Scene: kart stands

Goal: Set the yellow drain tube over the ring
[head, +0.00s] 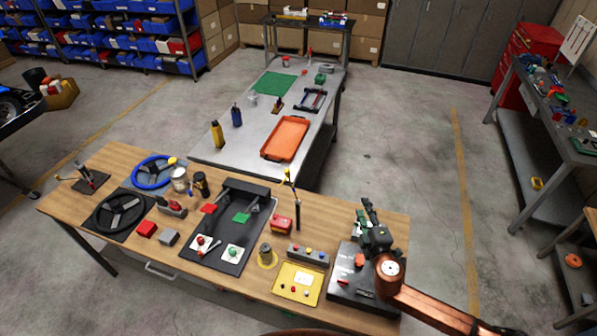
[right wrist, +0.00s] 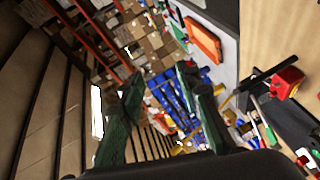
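I cannot make out for sure which thing is the yellow drain tube or the ring. A thin yellow bent piece (head: 287,174) shows at the top of a dark upright post (head: 298,212) near the back edge of the wooden bench. A yellow round base (head: 267,264) with a grey cylinder on it stands nearer the front. My right gripper (head: 376,232) is above the bench's right end, away from both. In the right wrist view its green fingers (right wrist: 163,112) are spread with nothing between them. My left gripper is not in view.
The wooden bench (head: 140,183) holds a black tray (head: 213,262), a yellow tray (head: 284,292) of small parts, a button box (head: 308,256), a red box (head: 282,225) and a dark panel (head: 340,284) under my right gripper. A grey table (head: 212,158) with an orange tray (head: 286,138) stands behind.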

